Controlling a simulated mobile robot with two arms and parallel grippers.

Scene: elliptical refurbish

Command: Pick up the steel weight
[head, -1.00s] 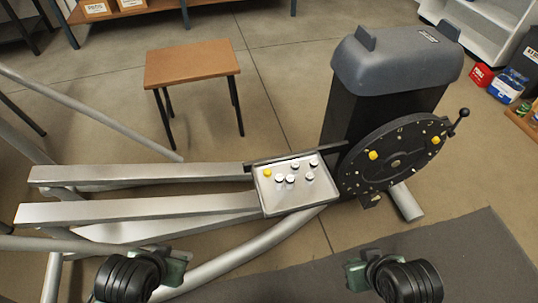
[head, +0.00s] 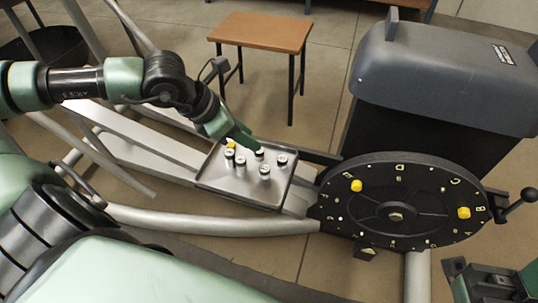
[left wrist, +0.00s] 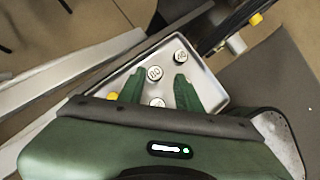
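Several small steel weights with white tops, one of them a steel weight (head: 265,171), stand on a light metal tray (head: 213,183), with a yellow piece (head: 231,146) at its far left corner. My left gripper (head: 257,147) reaches down over the tray from the left. In the left wrist view its two green fingers (left wrist: 158,84) are apart, with a steel weight (left wrist: 154,73) between them near tip level and another (left wrist: 157,103) nearer the palm. Nothing is clearly held. Part of my right gripper (head: 480,278) shows at the lower right; its finger opening is unclear.
A dark round disc (head: 395,208) with yellow pegs and a crank handle (head: 515,203) stands right of the tray. A grey-topped housing (head: 455,80) is behind it. Silver rails (head: 140,160) run left of the tray. A brown-topped stool (head: 262,31) stands behind.

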